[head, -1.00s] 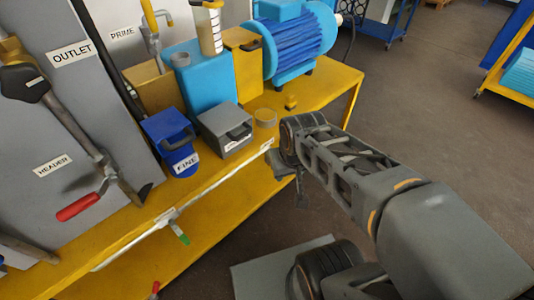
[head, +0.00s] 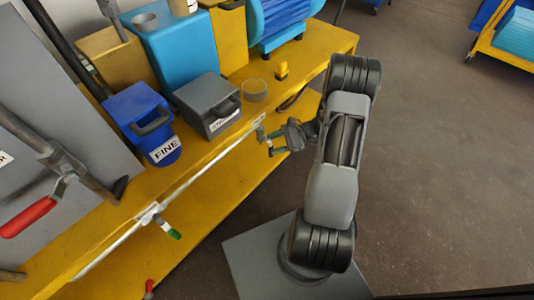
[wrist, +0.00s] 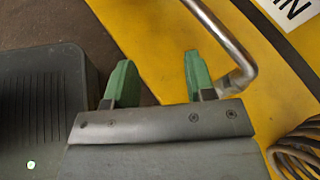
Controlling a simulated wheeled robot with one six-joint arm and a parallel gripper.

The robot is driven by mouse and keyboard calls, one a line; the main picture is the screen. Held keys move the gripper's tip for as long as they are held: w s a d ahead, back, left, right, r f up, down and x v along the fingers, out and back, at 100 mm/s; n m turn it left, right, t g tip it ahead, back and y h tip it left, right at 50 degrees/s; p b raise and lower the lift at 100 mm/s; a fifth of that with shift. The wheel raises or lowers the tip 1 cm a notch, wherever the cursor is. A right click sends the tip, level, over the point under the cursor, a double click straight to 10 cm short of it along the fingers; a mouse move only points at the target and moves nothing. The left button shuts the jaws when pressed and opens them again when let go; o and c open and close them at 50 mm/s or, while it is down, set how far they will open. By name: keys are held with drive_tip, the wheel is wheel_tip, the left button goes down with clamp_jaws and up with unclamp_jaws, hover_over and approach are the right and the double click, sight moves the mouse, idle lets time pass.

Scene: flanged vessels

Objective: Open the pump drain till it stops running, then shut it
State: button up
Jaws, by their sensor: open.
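My gripper (head: 269,142) is open beside the right end of the long pale pipe (head: 206,174) along the yellow bench front. In the wrist view, its two green fingers (wrist: 158,72) are apart with nothing clearly between them. A bent metal rod or pipe (wrist: 236,48) passes just right of the right finger, and its lower end is hidden by the gripper. A white label (wrist: 294,12) ending in "IN" lies on the yellow surface. A green-tipped handle (head: 173,233) hangs from the pipe further left. I cannot tell which part is the drain handle, nor see running liquid.
The yellow bench (head: 318,52) carries a blue FINE unit (head: 140,115), a grey box (head: 207,104) and a clear round cup (head: 254,89). A red handle (head: 30,218) is at left. A coil (wrist: 298,150) shows at wrist-view right.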

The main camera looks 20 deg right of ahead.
sight(270, 148)
drive_tip(key=d+f+m+t+h+b, duration=0.1)
drive_tip(key=d+f+m+t+h, duration=0.1)
drive_tip(key=d+f+m+t, duration=0.55)
drive_tip(key=d+f+m+t+h+b, duration=0.15)
drive_tip(key=f+m+t, duration=0.25)
drive_tip(key=f, duration=0.6)
drive_tip(key=b+x, duration=0.2)
drive_tip(key=x, duration=1)
drive_tip(key=shift+a, duration=0.45)
drive_tip(key=shift+f+g+y, duration=0.1)
drive_tip(key=shift+g+y, duration=0.15)
clamp_jaws()
